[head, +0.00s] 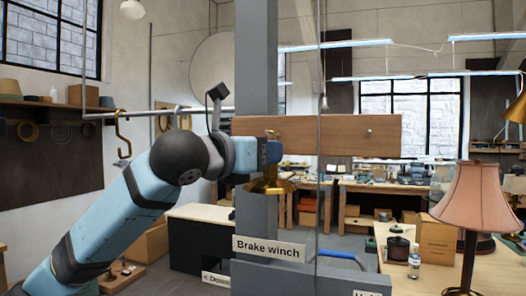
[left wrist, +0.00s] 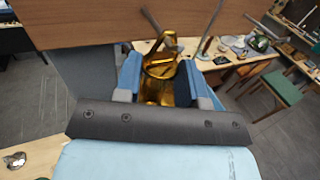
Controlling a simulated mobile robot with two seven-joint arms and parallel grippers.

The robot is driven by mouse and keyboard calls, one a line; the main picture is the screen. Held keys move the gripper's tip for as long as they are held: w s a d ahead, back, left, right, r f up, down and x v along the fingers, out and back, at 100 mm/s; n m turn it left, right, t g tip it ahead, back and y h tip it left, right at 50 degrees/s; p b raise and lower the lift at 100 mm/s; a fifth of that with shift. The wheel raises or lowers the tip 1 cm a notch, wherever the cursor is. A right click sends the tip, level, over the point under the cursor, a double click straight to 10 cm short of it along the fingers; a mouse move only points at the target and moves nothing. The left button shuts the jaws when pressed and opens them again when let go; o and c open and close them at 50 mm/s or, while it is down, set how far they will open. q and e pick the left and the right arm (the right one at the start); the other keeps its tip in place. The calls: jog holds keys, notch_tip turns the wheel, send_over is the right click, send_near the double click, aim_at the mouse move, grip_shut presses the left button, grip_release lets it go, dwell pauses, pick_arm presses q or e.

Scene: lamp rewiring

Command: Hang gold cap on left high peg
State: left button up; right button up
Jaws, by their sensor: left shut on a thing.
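The gold cap (head: 268,186) hangs below my left gripper (head: 272,158), in front of the grey post and just under the wooden peg board (head: 320,136). In the left wrist view the gold cap (left wrist: 160,82) sits between the two blue fingers of my left gripper (left wrist: 165,80), which is shut on it. A grey metal piece (left wrist: 159,42) shows just beyond the cap by the board's edge; I cannot tell whether they touch. A metal peg (head: 368,133) stands bare on the board's right part. My right gripper is not in view.
A sign reading "Brake winch" (head: 269,249) is on the post below. A thin vertical cable (head: 318,210) runs in front of the board. A pink-shaded lamp (head: 473,197) stands on a wooden bench at right. A brass hook (head: 122,135) hangs at left.

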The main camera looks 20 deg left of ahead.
pick_arm(q)
jog(key=o, duration=1.1)
jog(key=shift+c, duration=0.2)
jog(key=b+v, duration=0.3)
jog(key=v, duration=1.1)
jog(key=shift+b, duration=0.3)
jog(key=shift+w, duration=0.1)
